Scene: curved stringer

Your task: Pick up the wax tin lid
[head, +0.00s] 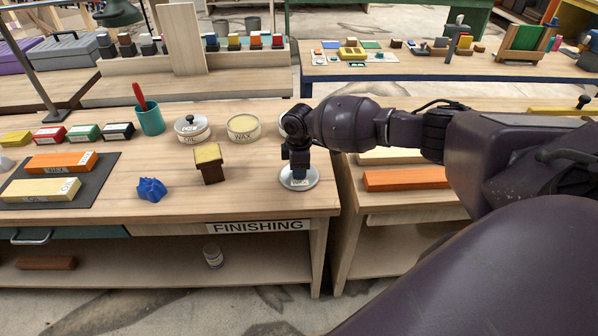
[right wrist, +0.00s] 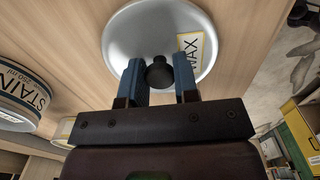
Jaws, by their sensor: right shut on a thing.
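The wax tin lid (head: 298,184) is a round silver disc with a WAX label and a dark knob, at the right end of the finishing bench. My right gripper (head: 299,170) comes down over it from above and is shut on its knob. In the right wrist view the lid (right wrist: 130,38) fills the top middle, with the blue fingers of my right gripper (right wrist: 160,78) on either side of the knob. The lid is at or very near the bench top; I cannot tell whether it touches. The open wax tin (head: 242,127) stands behind, to the left. My left gripper is out of view.
A lidded oil tin (head: 192,129) stands left of the wax tin. A brush block (head: 208,163) and a blue crumpled cloth (head: 151,189) lie left of the lid. The bench's right edge is close.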

